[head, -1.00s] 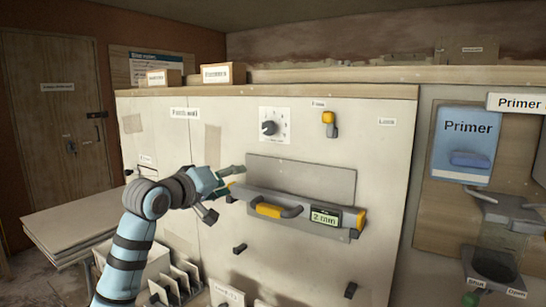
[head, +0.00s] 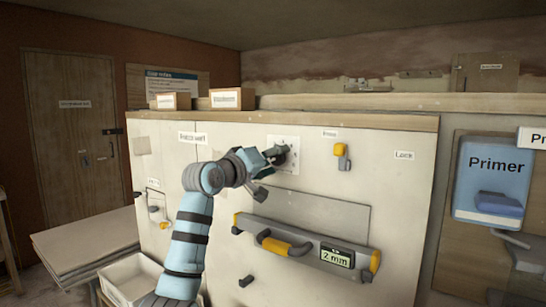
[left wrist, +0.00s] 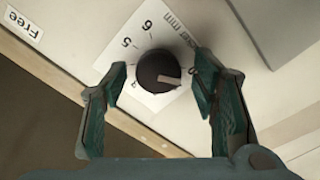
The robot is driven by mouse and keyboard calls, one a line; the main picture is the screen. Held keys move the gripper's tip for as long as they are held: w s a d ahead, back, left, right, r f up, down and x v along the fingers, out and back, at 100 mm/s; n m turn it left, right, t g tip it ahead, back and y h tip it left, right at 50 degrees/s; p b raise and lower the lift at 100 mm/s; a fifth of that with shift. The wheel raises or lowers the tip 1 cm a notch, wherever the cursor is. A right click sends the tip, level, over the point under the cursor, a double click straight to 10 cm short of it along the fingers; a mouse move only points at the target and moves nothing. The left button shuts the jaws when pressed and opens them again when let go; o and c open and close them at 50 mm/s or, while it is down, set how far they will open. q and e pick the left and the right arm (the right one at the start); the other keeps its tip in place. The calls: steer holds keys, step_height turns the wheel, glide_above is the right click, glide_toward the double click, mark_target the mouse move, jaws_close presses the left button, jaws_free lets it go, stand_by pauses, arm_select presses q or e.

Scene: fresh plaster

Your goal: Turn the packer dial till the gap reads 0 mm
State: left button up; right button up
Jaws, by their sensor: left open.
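The packer dial is a dark round knob with a pale pointer mark on a white scale plate (head: 294,145). In the left wrist view the knob (left wrist: 153,66) sits between the fingertips, with the scale numbers 5 and 6 readable beside it. My left gripper (head: 274,160) is open at the dial and partly covers it in the head view. In the wrist view the open gripper (left wrist: 158,82) has one finger on each side of the knob; I cannot tell whether they touch it. The gap display (head: 336,257) on the long grey level (head: 310,247) reads 2 mm. My right gripper is not in view.
A yellow-topped lever (head: 341,154) is on the panel right of the dial, near a label "Lock" (head: 404,155). Small dark pegs jut from the panel lower down. A blue Primer pack (head: 492,182) is at the right. A white bin (head: 130,277) stands at lower left.

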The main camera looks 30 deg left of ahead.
arm_select(q)
steer(key=shift+s+r, duration=0.1)
steer(key=shift+s, duration=0.15)
steer(key=shift+c, duration=0.9)
steer(key=c, duration=1)
